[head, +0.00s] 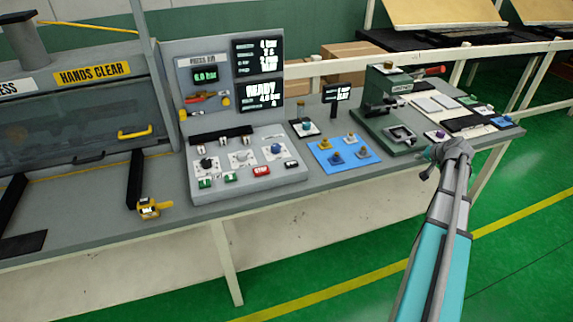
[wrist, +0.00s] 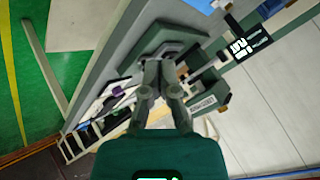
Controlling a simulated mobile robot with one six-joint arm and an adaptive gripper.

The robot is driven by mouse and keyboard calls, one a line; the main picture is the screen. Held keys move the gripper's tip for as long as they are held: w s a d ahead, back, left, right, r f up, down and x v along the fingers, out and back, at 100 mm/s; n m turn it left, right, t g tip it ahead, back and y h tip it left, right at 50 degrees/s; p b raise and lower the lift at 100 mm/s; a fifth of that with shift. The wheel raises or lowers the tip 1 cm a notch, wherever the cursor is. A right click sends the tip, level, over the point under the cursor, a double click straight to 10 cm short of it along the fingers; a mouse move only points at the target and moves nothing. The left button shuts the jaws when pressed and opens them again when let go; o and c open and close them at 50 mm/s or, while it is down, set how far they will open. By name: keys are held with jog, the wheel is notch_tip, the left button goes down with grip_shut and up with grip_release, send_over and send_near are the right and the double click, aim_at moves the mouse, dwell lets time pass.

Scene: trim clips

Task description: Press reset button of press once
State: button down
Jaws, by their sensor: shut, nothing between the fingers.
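The press control panel (head: 240,165) stands on the bench in the middle of the head view. Its sloped face carries several knobs and a front row of buttons: a green button (head: 205,183), a second green button (head: 230,177), a red STOP button (head: 261,170) and a dark one (head: 291,164). I cannot read which is labelled reset. A display reads READY (head: 262,92). My gripper (head: 430,165) is to the right of the panel, near the bench's front edge and apart from the buttons. In the wrist view my gripper (wrist: 160,90) is shut and empty.
A green bench press (head: 388,105) stands between the panel and the bench's right end; it also shows in the wrist view (wrist: 205,90). The green floor in front is clear.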

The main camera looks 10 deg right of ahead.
dwell(0.3)
jog(key=s+a+f+n+g+y, duration=0.1)
jog(key=a+f+n+g, duration=0.1)
jog(key=a, duration=1.2)
jog(key=s+a+f+n+g+y, duration=0.1)
jog(key=s+a+f+n+g, duration=0.15)
jog(key=a, duration=1.05)
jog(key=s+a+n+g+h, duration=0.1)
jog(key=s+a+n+g, duration=0.1)
jog(key=s+a, duration=0.4)
jog(key=s+a+f+n+g+h, duration=0.1)
jog(key=s+a, duration=0.5)
jog(key=a, duration=0.6)
jog(key=shift+s+a+n+g+h, duration=0.2)
jog(key=shift+a+n+g+h, duration=0.15)
jog(key=shift+g, duration=0.5)
jog(key=shift+f, duration=0.1)
jog(key=shift+d, duration=0.1)
